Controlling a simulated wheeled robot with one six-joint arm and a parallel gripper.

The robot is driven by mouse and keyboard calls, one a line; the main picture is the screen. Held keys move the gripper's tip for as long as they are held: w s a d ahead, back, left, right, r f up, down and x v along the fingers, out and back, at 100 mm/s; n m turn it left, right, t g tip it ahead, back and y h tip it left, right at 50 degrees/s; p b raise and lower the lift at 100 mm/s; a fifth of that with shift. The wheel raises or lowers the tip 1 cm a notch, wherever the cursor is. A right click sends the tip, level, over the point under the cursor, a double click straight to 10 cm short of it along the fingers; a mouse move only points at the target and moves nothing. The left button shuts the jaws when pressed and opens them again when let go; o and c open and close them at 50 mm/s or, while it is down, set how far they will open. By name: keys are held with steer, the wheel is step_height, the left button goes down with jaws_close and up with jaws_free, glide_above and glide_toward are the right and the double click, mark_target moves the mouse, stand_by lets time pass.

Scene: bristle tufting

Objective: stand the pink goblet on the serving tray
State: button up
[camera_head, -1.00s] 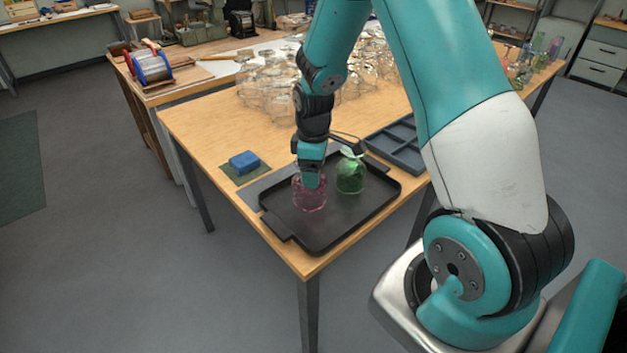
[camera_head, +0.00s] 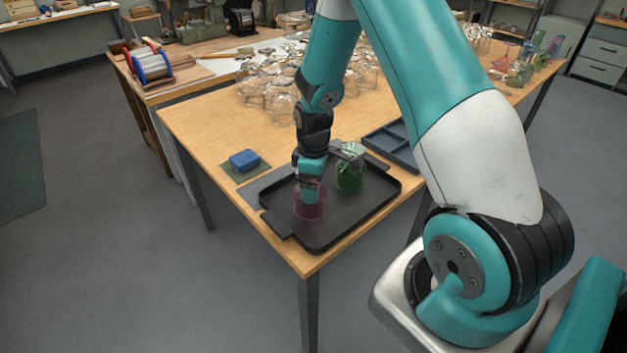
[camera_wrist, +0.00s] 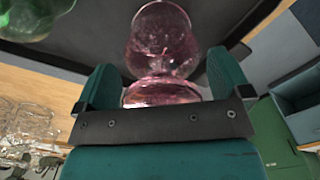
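The pink goblet (camera_head: 309,206) is clear pink glass and is at the left part of the black serving tray (camera_head: 330,231). My gripper (camera_head: 310,192) reaches down over it from above. In the wrist view the pink goblet (camera_wrist: 162,45) lies between my two teal fingers (camera_wrist: 165,88), with its near wide part close against both. The gripper appears shut on it. The goblet's near end is partly hidden by the palm. I cannot tell for certain whether its lower end touches the tray.
A green glass (camera_head: 350,176) stands on the tray just right of the goblet. A blue block (camera_head: 244,161) on a green mat lies left of the tray. A blue-grey compartment tray (camera_head: 395,145) is behind right. Many clear glasses (camera_head: 280,85) crowd the back. The tray's front is clear.

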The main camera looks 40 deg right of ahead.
step_height(320, 180, up, 12)
steer(key=shift+b, duration=0.5)
steer(key=s+a+r+y, duration=0.1)
steer(key=s+a+r, duration=0.3)
steer(key=a, duration=0.3)
steer(key=s+a+r+y, duration=0.1)
steer(key=s+a+r, duration=0.3)
steer(key=a, duration=0.3)
steer(key=s+a+r+y, duration=0.1)
steer(key=s+a+r, duration=0.1)
steer(key=s+a, duration=0.2)
steer(key=s+a+r+m+y, duration=0.1)
steer(key=s+a+r, duration=0.1)
steer(key=s+a, duration=0.3)
steer(key=s, duration=0.4)
steer(key=shift+s, duration=0.35)
steer(key=shift+r, duration=0.1)
